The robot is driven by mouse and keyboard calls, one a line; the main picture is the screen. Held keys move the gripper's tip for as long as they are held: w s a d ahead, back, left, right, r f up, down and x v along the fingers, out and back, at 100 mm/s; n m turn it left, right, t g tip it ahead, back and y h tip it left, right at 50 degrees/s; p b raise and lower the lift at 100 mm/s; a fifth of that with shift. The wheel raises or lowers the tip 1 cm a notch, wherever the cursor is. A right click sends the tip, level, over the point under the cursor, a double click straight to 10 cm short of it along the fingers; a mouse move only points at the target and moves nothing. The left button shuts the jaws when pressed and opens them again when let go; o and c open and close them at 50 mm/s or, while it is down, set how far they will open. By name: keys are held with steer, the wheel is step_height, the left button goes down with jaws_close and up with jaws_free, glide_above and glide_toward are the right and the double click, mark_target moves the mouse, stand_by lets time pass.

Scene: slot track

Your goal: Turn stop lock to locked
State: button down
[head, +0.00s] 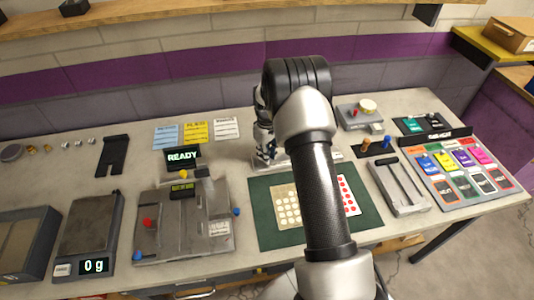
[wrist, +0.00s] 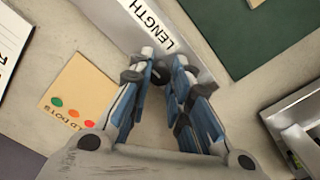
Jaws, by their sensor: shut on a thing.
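My gripper (wrist: 165,62) points down at a grey rail (wrist: 205,72) with a white "LENGTH" label. Its blue-grey fingers are closed on a small dark knob (wrist: 159,74) beside the label, which looks like the stop lock. The fingers cover most of the knob, so its locked or unlocked setting cannot be read. In the head view my gripper (head: 266,150) is at the back middle of the bench, partly hidden by my arm. The arm also hides most of the rail there.
A green mat (head: 262,240) with dot cards lies in front of my gripper. A grey fixture (head: 165,240) with a "READY" display (head: 182,157) stands at left, beside a scale (head: 88,235). A grey slotted block (head: 400,188) and a colour-card tray (head: 470,190) are at right.

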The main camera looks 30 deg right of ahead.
steer(key=m, duration=0.4)
steer(key=shift+m, duration=0.3)
steer(key=m, duration=0.4)
steer(key=shift+m, duration=0.3)
steer(key=m, duration=0.4)
steer(key=shift+m, duration=2.3)
steer(key=c, duration=1.8)
jaws_free()
steer(key=shift+o, duration=0.2)
steer(key=shift+r, duration=0.15)
